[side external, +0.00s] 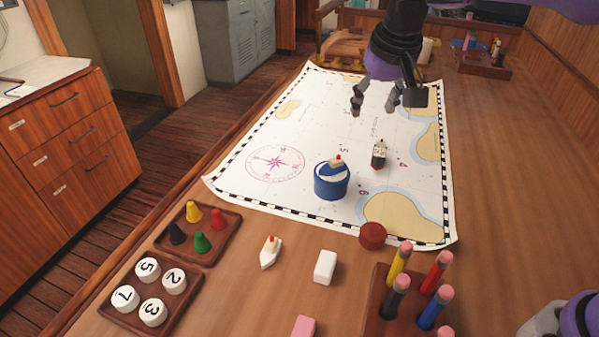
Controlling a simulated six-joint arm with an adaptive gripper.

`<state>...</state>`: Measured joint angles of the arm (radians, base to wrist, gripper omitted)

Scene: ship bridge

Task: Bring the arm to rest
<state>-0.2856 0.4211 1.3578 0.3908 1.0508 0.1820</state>
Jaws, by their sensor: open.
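My gripper (374,102) hangs over the far part of the sea chart (250,132) in the side external view. Its fingers point down and are spread apart, with nothing between them. It is above and apart from the chart, as far as this view shows. A blue round container (331,187) with a small boat on its top stands on the chart nearer the camera. A small dark and white ship (379,154) stands on the chart below and to the right of the gripper.
Near the camera are a wooden tray of pawns (193,260), a tray of numbered discs (133,322), a white boat (270,252), a white block (325,267), a red disc (372,235) and a pencil holder (378,322).

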